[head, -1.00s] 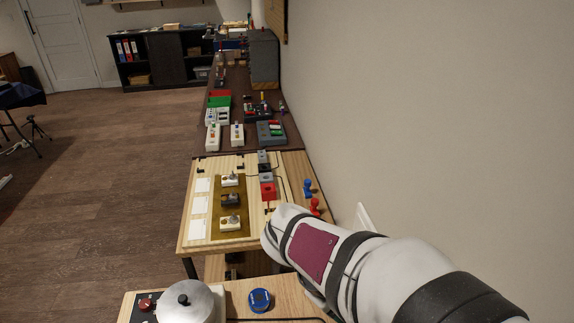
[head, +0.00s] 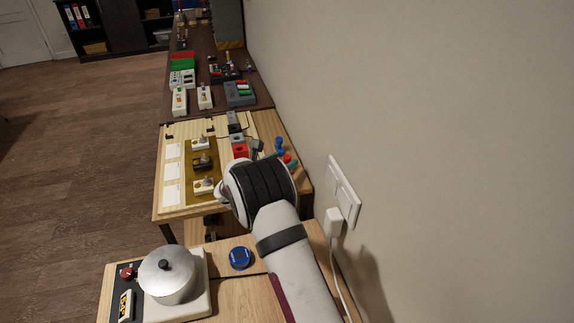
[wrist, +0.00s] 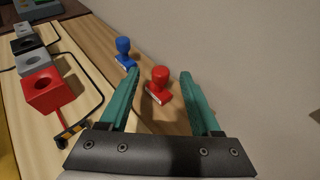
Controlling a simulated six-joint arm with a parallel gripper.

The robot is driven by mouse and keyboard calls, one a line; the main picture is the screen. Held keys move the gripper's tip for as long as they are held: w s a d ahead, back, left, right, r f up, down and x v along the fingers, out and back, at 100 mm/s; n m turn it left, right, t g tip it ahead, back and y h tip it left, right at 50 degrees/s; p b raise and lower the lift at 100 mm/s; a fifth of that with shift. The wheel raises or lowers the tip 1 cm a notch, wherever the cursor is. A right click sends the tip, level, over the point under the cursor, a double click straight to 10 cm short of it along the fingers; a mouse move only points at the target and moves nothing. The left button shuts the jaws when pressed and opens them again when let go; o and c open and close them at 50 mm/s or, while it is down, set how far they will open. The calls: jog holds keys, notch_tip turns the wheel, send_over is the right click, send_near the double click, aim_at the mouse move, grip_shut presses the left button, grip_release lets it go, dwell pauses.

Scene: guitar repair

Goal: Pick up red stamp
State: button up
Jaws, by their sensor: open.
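The gripper is open and empty, and the fingers do not appear to touch the stamp. In the head view the red stamp (head: 289,160) shows small beside my wrist, partly hidden. The blue stamp (wrist: 123,50) stands to its upper left, close to the left fingertip in the picture.
A red block with a hole (wrist: 46,92) and grey and black blocks lie left of the stamps, with a black cable around them. The wall (wrist: 260,60) rises close on the right. A pot (head: 167,274) stands on the near table.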

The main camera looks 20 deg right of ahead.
aim_at(287, 156)
jog(key=x, duration=0.3)
jog(key=shift+d, duration=0.1)
grip_shut()
jog(key=shift+r, duration=0.1)
